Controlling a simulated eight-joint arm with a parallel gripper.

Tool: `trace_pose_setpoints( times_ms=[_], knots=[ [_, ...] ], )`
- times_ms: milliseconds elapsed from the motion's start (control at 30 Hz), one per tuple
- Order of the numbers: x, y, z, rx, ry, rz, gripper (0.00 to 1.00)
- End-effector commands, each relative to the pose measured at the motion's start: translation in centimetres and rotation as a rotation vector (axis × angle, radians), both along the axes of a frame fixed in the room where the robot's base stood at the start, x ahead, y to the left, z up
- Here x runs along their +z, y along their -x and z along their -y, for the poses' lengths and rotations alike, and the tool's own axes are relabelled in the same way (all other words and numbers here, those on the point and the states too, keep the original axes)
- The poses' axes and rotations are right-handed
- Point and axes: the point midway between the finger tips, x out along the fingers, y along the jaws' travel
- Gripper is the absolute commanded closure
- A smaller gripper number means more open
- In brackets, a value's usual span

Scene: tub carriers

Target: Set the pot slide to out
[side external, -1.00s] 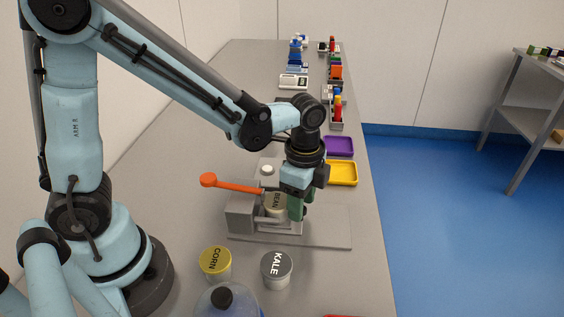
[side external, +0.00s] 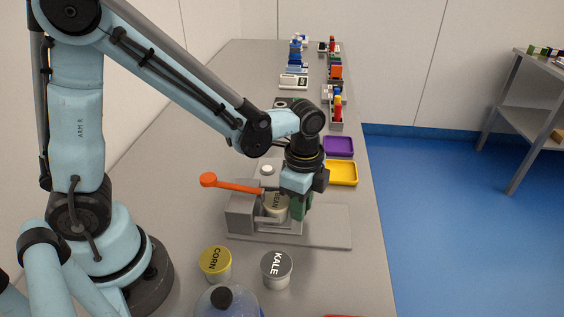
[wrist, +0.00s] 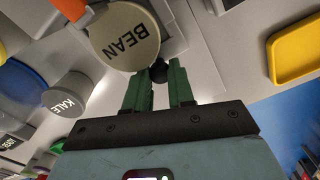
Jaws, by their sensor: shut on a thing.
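The pot slide is part of a grey press fixture (side external: 240,217) on the bench. A pot with a lid marked BEAN (side external: 275,204) stands in the fixture, and its lid also shows in the wrist view (wrist: 125,38). My gripper (side external: 301,208) points down at the right side of the fixture, close beside the BEAN pot. In the wrist view its green fingers (wrist: 161,80) are shut on a small dark knob (wrist: 159,70) just in front of the BEAN lid. How the knob joins the slide is hidden.
An orange lever (side external: 232,184) sticks out left from the fixture. A CORN pot (side external: 215,263), a KALE pot (side external: 276,268) and a blue bottle (side external: 228,300) stand in front. Yellow (side external: 342,173) and purple (side external: 339,146) trays lie behind. The plate (side external: 325,230) right of the fixture is clear.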

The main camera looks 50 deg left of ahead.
Motion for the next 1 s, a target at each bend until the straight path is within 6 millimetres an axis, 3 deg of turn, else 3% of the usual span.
trace_pose_setpoints(
  times_ms=[167,600,1000],
  knots=[
    [0.0,-0.5,0.5,-0.001,0.000,-0.001,1.00],
    [0.0,-5.9,5.9,-0.002,0.000,0.000,1.00],
    [0.0,-6.5,6.5,-0.002,0.004,0.004,1.00]
  ],
)
